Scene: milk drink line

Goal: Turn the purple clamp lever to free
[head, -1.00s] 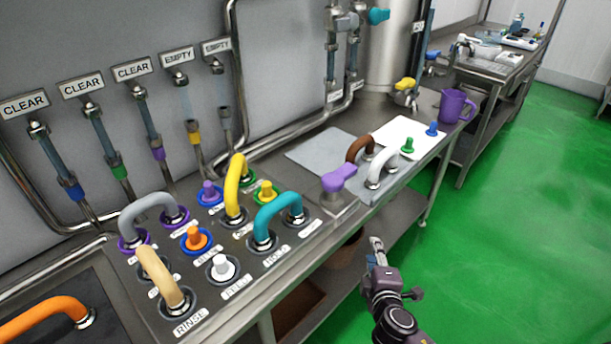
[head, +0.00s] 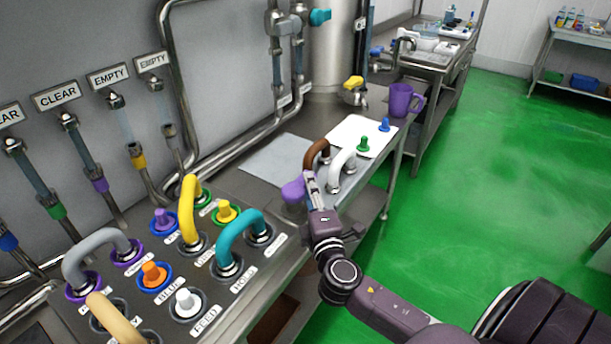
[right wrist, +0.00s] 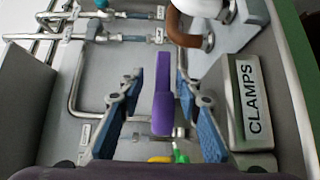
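The purple clamp lever (head: 291,191) sits on its metal block beside the brown and white looped handles, partly hidden behind my right gripper (head: 310,182). In the right wrist view the purple lever (right wrist: 162,108) runs lengthwise between the two blue-padded fingers of my right gripper (right wrist: 160,82). The fingers are open, one on each side of the lever, with a visible gap to it on both sides. My left gripper is out of view.
A brown handle (head: 314,152) and a white handle (head: 338,166) rise close by the lever. A CLAMPS sign (right wrist: 252,97) is right of the fingers. A teal handle (head: 238,232) and several coloured knobs fill the near panel. A purple jug (head: 402,101) stands farther back.

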